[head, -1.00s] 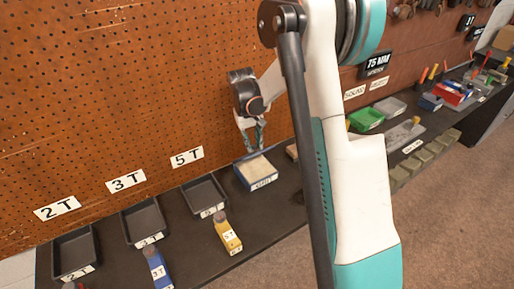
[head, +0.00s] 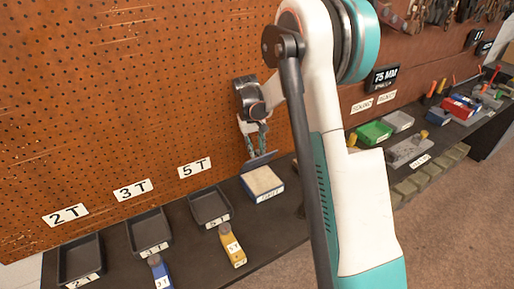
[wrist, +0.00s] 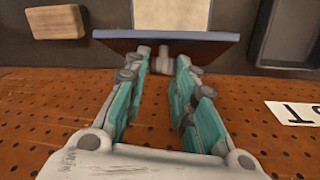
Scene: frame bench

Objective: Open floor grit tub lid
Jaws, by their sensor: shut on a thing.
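The grit tub (head: 265,190) is a small blue box with a white label on the dark bench, with pale contents showing inside. Its lid (head: 259,160) stands tilted up at the back edge, towards the pegboard. In the wrist view the lid (wrist: 200,47) is a dark panel with a blue edge. A grey knob (wrist: 163,62) on it sits between my fingertips. My gripper (head: 254,153) is just behind and above the tub; in the wrist view my gripper (wrist: 164,55) is shut on the knob. The fingertip contact is small and partly hidden.
Black trays (head: 210,206) marked with tonne labels stand left of the tub, with yellow (head: 232,248) and blue (head: 160,273) pieces before them. The pegboard (head: 120,90) rises close behind my gripper. A wooden block (wrist: 56,22) lies near the tub. Green (head: 371,133) and grey bins stand further right.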

